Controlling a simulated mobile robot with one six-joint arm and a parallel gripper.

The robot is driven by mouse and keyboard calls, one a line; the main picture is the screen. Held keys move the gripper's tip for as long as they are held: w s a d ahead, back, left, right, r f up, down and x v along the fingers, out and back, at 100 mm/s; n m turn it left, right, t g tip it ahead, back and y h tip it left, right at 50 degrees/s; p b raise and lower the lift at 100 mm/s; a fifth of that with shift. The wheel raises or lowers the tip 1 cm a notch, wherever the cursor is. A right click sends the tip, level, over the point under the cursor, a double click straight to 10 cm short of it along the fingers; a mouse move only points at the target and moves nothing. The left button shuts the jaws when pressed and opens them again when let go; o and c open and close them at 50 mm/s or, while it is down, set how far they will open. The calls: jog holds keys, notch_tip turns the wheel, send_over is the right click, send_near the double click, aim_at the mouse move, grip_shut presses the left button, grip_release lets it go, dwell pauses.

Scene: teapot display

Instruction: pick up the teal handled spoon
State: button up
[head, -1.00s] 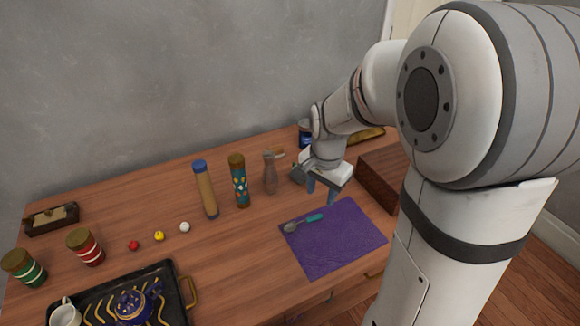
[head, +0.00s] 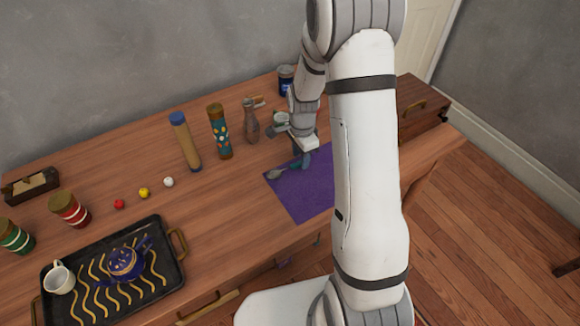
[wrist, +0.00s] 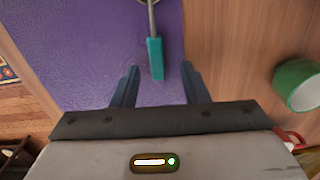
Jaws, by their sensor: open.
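The spoon lies on the purple mat (head: 300,198). In the wrist view its teal handle (wrist: 155,58) points toward my gripper (wrist: 158,72), and its grey metal neck runs out of the top of the picture. The handle end sits between my two open fingers, apart from both. In the head view my gripper (head: 302,162) is low over the mat's back edge, at the handle end. The grey spoon bowl (head: 276,174) shows to its left, and the handle is partly hidden by the gripper.
A green cup (wrist: 296,84) stands right of my fingers in the wrist view. A glass bottle (head: 251,122), patterned cylinder (head: 220,132) and tan cylinder (head: 186,142) stand to the left. A black tray (head: 60,300) holds a blue teapot (head: 124,263) and white cup (head: 60,279).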

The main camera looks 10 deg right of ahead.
jog(key=shift+f, duration=0.55)
grip_shut()
